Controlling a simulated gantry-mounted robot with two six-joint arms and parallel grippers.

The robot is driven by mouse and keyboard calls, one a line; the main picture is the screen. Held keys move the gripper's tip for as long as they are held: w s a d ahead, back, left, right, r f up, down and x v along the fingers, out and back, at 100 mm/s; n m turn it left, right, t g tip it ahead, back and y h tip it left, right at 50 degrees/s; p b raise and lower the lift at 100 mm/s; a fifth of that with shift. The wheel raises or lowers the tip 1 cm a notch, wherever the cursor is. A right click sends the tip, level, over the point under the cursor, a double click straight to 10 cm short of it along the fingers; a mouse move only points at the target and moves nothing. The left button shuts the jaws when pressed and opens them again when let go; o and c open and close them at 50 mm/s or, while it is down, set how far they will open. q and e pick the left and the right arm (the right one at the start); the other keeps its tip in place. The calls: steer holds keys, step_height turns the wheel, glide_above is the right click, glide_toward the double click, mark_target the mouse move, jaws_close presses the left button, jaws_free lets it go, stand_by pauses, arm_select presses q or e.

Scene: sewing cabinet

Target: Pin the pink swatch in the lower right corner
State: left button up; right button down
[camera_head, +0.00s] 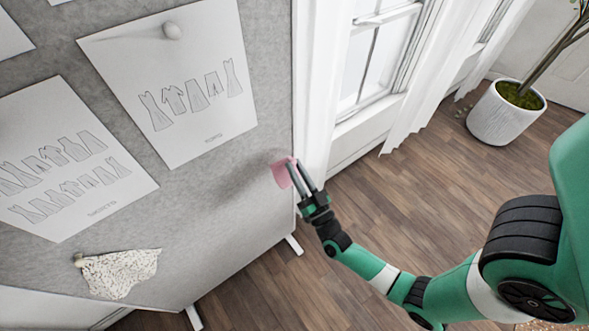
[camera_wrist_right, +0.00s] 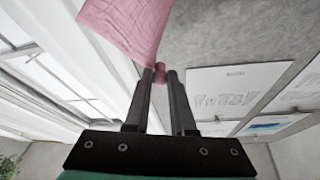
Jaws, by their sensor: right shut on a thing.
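The pink swatch (camera_head: 282,174) is at the right edge of the grey pin board (camera_head: 215,195), at the tip of my right gripper (camera_head: 299,174). In the right wrist view the pink swatch (camera_wrist_right: 128,28) hangs at the fingertips, and a small pink pin head (camera_wrist_right: 159,70) sits between them. My right gripper (camera_wrist_right: 160,76) is shut on the pin, close to the board surface. I cannot tell whether the pin touches the board. My left gripper is not in view.
Pattern sheets (camera_head: 180,85) (camera_head: 60,165) are pinned on the board. A cream lace swatch (camera_head: 118,272) hangs at its lower left. A window with white curtains (camera_head: 420,80) and a potted plant (camera_head: 507,112) stand to the right. The wooden floor there is clear.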

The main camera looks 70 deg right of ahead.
steer(key=shift+w+d+b, duration=0.45)
steer(key=shift+w+d, duration=0.25)
steer(key=shift+w, duration=0.3)
steer(key=shift+w+d+b, duration=0.45)
steer(key=shift+w+d, duration=0.2)
steer(key=shift+w, duration=0.35)
steer(key=shift+w+d+b, duration=0.45)
steer(key=shift+w+d, duration=0.25)
steer(key=shift+w, duration=0.3)
steer(key=shift+w+d, duration=0.15)
steer(key=shift+w, duration=0.1)
steer(key=c, duration=0.7)
jaws_free()
